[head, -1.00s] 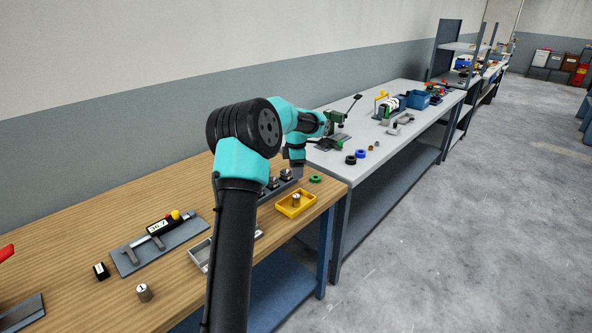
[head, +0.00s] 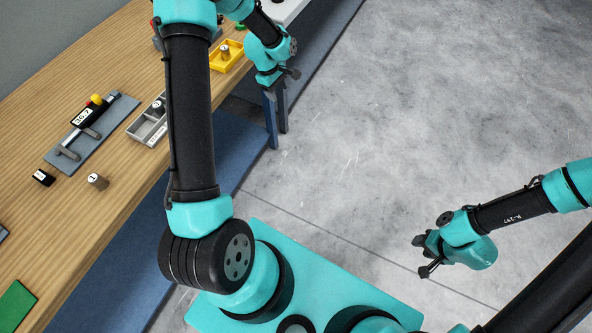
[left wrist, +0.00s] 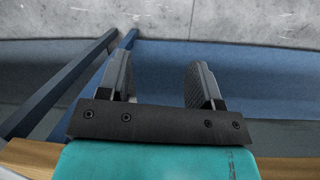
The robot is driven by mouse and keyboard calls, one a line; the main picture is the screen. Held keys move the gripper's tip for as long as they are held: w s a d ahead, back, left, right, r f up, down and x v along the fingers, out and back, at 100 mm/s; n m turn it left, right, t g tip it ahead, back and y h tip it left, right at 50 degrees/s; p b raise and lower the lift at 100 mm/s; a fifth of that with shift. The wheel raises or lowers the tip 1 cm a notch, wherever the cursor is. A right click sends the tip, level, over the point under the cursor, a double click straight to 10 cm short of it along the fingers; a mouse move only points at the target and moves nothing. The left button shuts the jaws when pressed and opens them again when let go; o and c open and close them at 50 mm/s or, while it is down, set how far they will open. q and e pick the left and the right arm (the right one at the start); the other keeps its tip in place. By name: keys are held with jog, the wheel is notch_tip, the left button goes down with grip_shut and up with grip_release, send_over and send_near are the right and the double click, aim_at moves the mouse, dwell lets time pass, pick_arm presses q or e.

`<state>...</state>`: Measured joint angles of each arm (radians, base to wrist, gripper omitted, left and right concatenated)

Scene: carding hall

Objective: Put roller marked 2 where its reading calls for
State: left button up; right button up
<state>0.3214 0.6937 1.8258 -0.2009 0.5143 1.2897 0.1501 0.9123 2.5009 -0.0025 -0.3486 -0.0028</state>
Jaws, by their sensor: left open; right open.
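A metal roller marked 1 (head: 97,181) stands on the wooden bench near its front edge. A second roller (head: 158,105) stands in a grey divided tray (head: 147,130), partly beside my left arm. A third roller (head: 225,51) stands in a yellow tray (head: 232,62). The marks on these two are too small to read surely. A gauge (head: 84,118) on a grey plate shows a number like 30.7. My left gripper (head: 284,84) is open and empty, out past the bench's front edge; the left wrist view shows its spread fingers (left wrist: 160,85). My right gripper (head: 422,256) is open and empty over the floor.
A green piece (head: 14,305) lies at the lower left. Blue bench legs (head: 276,112) stand below my left gripper. The floor between my arms is clear.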

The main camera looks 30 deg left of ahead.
pick_arm(q)
jog(key=s+d+f+m+h, duration=0.1)
jog(key=s+d+f+m, duration=0.8)
jog(key=d, duration=0.4)
jog(key=s+d+f+m, duration=0.2)
jog(key=s+d+m, duration=0.3)
jog(key=s, duration=0.8)
jog(key=d, duration=0.2)
jog(key=shift+d+f+m, duration=0.3)
jog(key=shift+m, duration=0.1)
